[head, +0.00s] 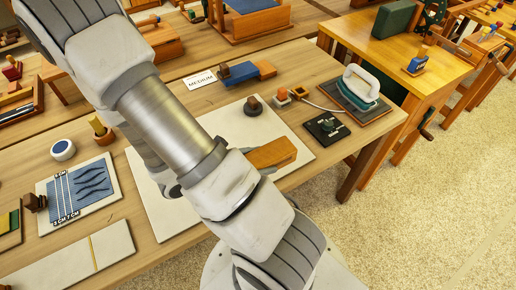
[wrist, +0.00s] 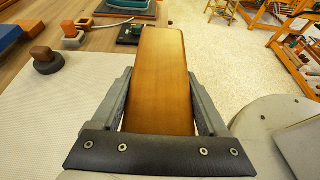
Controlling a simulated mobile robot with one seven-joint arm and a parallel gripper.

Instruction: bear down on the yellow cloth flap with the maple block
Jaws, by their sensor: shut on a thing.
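The maple block (head: 273,154) is a long orange-brown wooden piece. In the head view it sticks out past my arm, over the large white mat (head: 152,205). In the wrist view the block (wrist: 160,70) points forward between the two fingers of my gripper (wrist: 160,90), which is shut on it. A thin yellow strip (head: 93,252) crosses a pale board at the lower left, well away from the block. I cannot tell whether this strip is the yellow cloth flap. No other clear yellow flap shows.
A dark round knob (head: 253,106), a small orange-topped block (head: 282,97) and a black plate (head: 327,128) stand near the mat. An iron (head: 360,85) rests on a pad at the right. A blue cloth sampler (head: 80,190) lies left. The table edge is close to the block.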

